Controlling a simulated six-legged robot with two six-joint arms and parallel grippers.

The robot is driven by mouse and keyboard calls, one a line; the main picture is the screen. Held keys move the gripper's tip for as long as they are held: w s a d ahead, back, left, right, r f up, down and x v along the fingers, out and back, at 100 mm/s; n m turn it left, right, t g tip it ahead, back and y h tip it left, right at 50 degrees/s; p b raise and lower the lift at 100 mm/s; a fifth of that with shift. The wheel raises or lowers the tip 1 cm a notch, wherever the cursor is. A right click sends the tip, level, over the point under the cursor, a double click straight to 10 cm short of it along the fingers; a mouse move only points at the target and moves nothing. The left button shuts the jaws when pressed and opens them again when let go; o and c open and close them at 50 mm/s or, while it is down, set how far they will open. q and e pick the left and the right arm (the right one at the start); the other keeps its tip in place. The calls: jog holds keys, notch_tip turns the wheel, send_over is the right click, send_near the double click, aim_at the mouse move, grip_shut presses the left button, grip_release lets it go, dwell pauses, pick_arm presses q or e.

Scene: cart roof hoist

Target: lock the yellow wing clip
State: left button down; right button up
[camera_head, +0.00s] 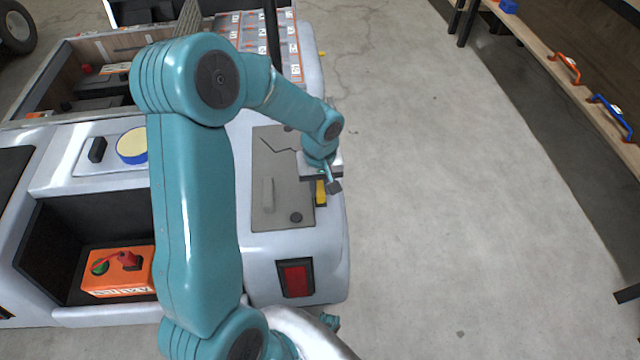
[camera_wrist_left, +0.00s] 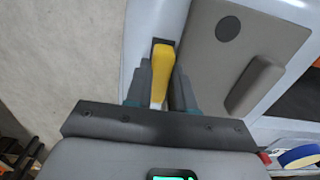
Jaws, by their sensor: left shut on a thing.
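The yellow wing clip (camera_head: 320,192) is at the right edge of a grey panel (camera_head: 283,200) on the white cart body. In the left wrist view the clip (camera_wrist_left: 162,65) stands between the two dark fingers of my left gripper (camera_wrist_left: 160,90). The fingers are shut on it. In the head view my left gripper (camera_head: 331,182) reaches down over the clip and hides part of it. The clip's base is partly hidden by the fingers.
A red light (camera_head: 295,278) sits below the panel. An orange box (camera_head: 117,272) stands in the cart's open bay, and a blue-rimmed yellow disc (camera_head: 132,146) lies on top. A bench (camera_head: 570,75) with orange and blue handles runs along the right. The floor between is clear.

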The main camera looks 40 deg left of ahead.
pick_arm(q)
jog(key=shift+f+n+b, duration=0.2)
jog(key=shift+n+b, duration=0.7)
jog(key=shift+b, duration=0.15)
jog(key=n+b, duration=0.2)
jog(key=shift+s+a+n, duration=0.15)
jog(key=shift+n, duration=0.15)
jog(key=n+b, duration=0.2)
jog(key=n, duration=0.1)
jog(key=n+b, duration=0.1)
jog(key=n, duration=0.1)
jog(key=shift+s+r, duration=0.1)
jog(key=shift+s, duration=0.15)
jog(key=n+b, duration=0.2)
jog(key=n, duration=0.2)
jog(key=shift+s, duration=0.2)
jog(key=n+b, duration=0.1)
jog(key=n, duration=0.3)
jog(key=shift+s+r, duration=0.15)
jog(key=shift+d+n, duration=0.2)
jog(key=shift+n, duration=0.1)
jog(key=c, duration=1)
grip_release()
jog(key=shift+o, duration=0.2)
